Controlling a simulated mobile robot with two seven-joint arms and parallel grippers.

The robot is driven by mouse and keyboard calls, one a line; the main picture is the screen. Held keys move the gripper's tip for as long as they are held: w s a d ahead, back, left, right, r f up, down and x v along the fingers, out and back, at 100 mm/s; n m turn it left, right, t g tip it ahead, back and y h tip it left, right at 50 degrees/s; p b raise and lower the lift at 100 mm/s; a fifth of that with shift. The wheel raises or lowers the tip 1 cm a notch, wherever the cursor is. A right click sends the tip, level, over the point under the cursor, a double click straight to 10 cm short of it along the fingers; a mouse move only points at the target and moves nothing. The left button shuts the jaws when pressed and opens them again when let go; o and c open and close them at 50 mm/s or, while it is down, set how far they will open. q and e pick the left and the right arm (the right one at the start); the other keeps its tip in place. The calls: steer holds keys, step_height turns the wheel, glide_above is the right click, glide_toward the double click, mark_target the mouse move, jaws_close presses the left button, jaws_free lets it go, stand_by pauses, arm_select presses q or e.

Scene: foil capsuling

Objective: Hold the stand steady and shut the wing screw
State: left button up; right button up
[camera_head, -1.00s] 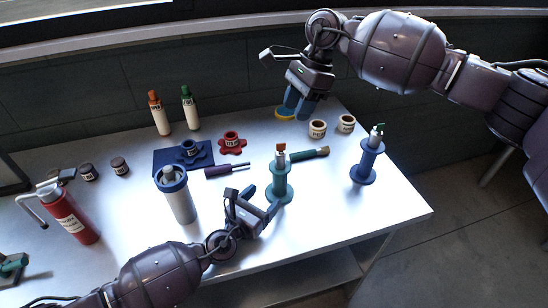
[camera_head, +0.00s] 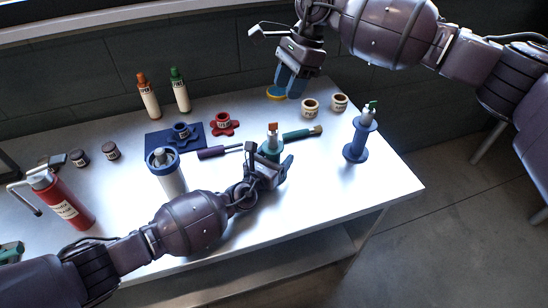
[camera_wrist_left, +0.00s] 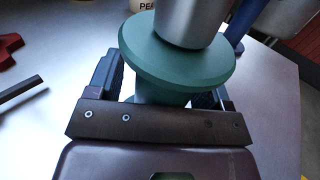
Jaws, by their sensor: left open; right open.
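The green stand (camera_head: 271,148) with an orange-topped piece stands upright on the table's right half. My left gripper (camera_head: 268,162) is open at this stand. In the left wrist view its fingers (camera_wrist_left: 158,92) lie on either side of the green stem, below the wide flange (camera_wrist_left: 140,45), with a metal cylinder above. Whether they touch the stem cannot be told. My right gripper (camera_head: 289,82) is open, pointing down near a yellow-rimmed piece (camera_head: 275,95) at the table's back edge. A blue stand (camera_head: 356,150) with a green-topped piece stands farther right. I cannot make out the wing screw.
A dark green-handled brush (camera_head: 298,135) lies behind the green stand. Two small pots (camera_head: 310,108) stand at the back right. The front right table is clear.

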arm_select(q)
steer(key=c, duration=1.3)
